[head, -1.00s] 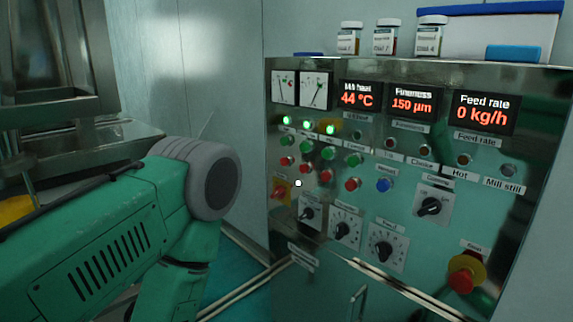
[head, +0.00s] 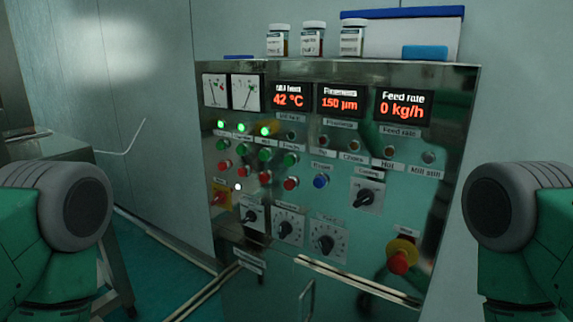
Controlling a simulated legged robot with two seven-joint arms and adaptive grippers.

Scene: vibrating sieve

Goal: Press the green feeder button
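The control panel (head: 440,165) stands in front of me with a row of green buttons. The rightmost green button (head: 290,160) sits under an unlit lamp (head: 291,134) and above a red button (head: 291,183). The small label above it is too blurred to read surely, so I cannot confirm which green button is the feeder's. Three other green buttons (head: 265,155) are to its left, each under a lit green lamp (head: 265,131). The feed rate display (head: 403,106) reads 0 kg/h. Parts of both my arms show at the sides, but neither gripper is in view.
A blue button (head: 321,180), black rotary knobs (head: 326,244) and a red emergency stop (head: 400,262) share the panel. Small jars (head: 312,40) and a blue-lidded box (head: 390,32) stand on top. A metal table (head: 50,150) is at the left. Space before the panel looks clear.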

